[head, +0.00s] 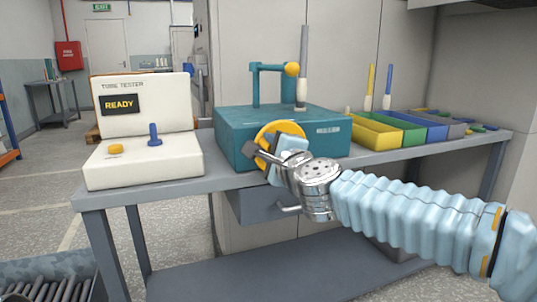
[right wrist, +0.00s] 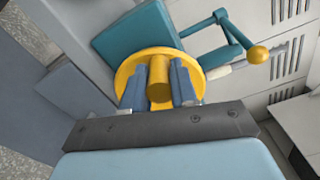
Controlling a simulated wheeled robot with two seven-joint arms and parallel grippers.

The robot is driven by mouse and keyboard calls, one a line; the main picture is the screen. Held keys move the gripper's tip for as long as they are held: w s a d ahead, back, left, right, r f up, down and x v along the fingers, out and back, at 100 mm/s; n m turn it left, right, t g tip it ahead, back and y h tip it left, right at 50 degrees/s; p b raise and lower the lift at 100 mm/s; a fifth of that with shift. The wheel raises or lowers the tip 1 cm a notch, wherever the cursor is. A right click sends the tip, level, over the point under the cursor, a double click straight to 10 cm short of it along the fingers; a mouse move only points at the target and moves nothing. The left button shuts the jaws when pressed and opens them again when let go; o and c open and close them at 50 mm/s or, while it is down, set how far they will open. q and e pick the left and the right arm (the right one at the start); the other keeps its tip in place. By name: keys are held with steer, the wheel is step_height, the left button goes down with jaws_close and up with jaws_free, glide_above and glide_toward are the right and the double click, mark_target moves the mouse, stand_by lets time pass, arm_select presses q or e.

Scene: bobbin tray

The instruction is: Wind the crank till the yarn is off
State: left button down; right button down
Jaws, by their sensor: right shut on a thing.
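The teal winder box (head: 265,135) stands on the grey bench. Its yellow crank disc (head: 283,128) is on the front face. My right gripper (head: 270,152) is at this disc, and in the right wrist view its two blue-grey fingers are shut on the yellow crank handle (right wrist: 180,78), one on each side. The disc (right wrist: 128,75) shows behind the fingers. A grey rod (head: 304,55) with a pale lower part (head: 301,93) stands upright on the box. I cannot tell whether the pale part is yarn. My left gripper is not in view.
A teal arm with a yellow ball (head: 292,69) rises from the box top. The white tube tester (head: 145,160), reading READY, stands left. Colored trays (head: 372,136) and two upright rods, yellow (head: 371,80) and blue (head: 388,80), stand right. A crate of rods (head: 60,285) is lower left.

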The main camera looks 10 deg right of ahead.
steer(key=shift+d+r+m, duration=0.3)
steer(key=shift+r+m, duration=0.15)
steer(key=shift+m, duration=0.65)
steer(key=c, duration=0.9)
jaws_free()
steer(key=shift+s+d+p, duration=0.25)
steer(key=shift+s+d, duration=0.05)
steer(key=shift+s, duration=1.95)
steer(key=shift+s+d+p, duration=0.25)
steer(key=shift+s+p, duration=0.05)
steer(key=shift+s, duration=2)
steer(key=shift+s+d+p, duration=0.25)
steer(key=shift+s+d, duration=0.05)
steer(key=shift+s, duration=1.95)
